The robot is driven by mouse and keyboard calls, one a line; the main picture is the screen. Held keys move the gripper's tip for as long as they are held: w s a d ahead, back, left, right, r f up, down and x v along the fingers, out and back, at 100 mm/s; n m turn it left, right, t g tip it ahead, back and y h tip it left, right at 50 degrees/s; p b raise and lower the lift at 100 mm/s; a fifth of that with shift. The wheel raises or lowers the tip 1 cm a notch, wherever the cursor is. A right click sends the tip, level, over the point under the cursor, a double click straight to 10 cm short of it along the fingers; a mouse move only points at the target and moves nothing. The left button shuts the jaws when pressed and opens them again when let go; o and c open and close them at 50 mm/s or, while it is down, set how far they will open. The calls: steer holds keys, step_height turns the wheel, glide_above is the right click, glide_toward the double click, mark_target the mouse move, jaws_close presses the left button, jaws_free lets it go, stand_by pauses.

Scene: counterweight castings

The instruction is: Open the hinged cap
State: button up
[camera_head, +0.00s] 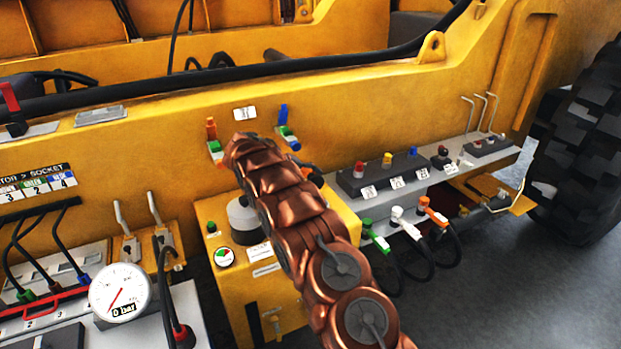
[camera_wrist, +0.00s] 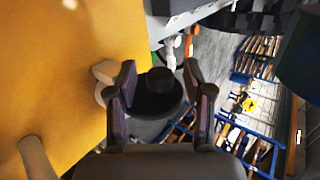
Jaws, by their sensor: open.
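My gripper (camera_wrist: 160,88) is open in the wrist view, its two dark fingers standing apart. A dark round piece with a raised knob (camera_wrist: 160,96) shows between the fingers; I cannot tell whether they touch it or whether it is the hinged cap. A pale rounded fitting (camera_wrist: 103,72) sits just left of the left finger, by the yellow wall (camera_wrist: 65,75). In the head view my copper-coloured arm reaches up to the wall and hides my gripper. A grey cylinder with a dark lower part (camera_head: 243,217) stands on a yellow box left of the arm.
Coloured couplings (camera_head: 287,128) stick out of the yellow side wall (camera_head: 350,100) near my arm. A button shelf (camera_head: 385,175) and hoses (camera_head: 420,235) are on the right. Grey floor (camera_head: 500,300) is clear at lower right.

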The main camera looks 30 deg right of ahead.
steer(key=v, duration=1.2)
steer(key=shift+w+f, duration=0.1)
